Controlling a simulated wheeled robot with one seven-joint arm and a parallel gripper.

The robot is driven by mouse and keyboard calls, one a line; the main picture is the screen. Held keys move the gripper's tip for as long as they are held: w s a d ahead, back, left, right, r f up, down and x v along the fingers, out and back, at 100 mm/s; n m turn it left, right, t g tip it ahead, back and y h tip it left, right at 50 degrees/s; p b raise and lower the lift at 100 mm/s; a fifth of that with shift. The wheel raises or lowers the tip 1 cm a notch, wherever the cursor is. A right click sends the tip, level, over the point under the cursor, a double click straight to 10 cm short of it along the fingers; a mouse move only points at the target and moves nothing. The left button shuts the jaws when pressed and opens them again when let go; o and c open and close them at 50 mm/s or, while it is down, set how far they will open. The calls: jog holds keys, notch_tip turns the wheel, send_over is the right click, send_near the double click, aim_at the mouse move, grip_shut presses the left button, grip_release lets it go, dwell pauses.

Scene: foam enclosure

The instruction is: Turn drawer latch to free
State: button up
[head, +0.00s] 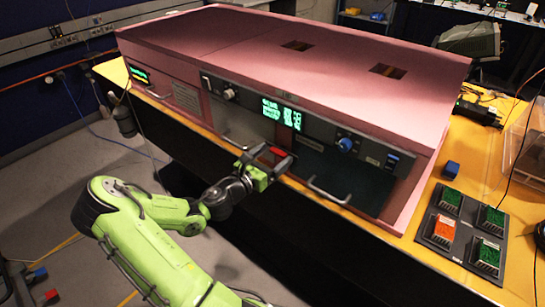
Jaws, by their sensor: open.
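The pink foam enclosure (300,55) stands on the yellow bench, with drawers and control panels along its front. My gripper (277,158) is open at the middle of that front, in front of the panel below the green displays. A small red part (278,151) shows at the fingertips; it may be the drawer latch, but I cannot tell whether the fingers touch it. A U-shaped drawer handle (329,191) is just right of the gripper, on a dark drawer front (345,175). The gripper hides part of the front behind it.
A blue knob (346,144) and a pale knob (228,94) stick out from the front. Another handle (160,94) is at the far left.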

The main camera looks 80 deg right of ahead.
jog(key=shift+s+d, duration=0.1)
jog(key=shift+d, duration=0.05)
jog(key=c, duration=1.1)
jog(key=shift+o, duration=0.2)
jog(key=shift+m, duration=0.4)
jog(key=m+b, duration=0.1)
jog(key=m, duration=0.2)
jog(key=shift+m, duration=0.4)
jog(key=m+b, duration=0.2)
jog(key=m, duration=0.2)
jog(key=shift+f+m, duration=0.15)
jog(key=shift+m, duration=0.15)
jog(key=m+b, duration=0.3)
jog(key=m, duration=0.1)
jog(key=shift+s+f+b, duration=0.1)
jog(key=shift+b, duration=0.2)
jog(key=shift+m+b, duration=1.6)
jog(key=shift+m, duration=0.8)
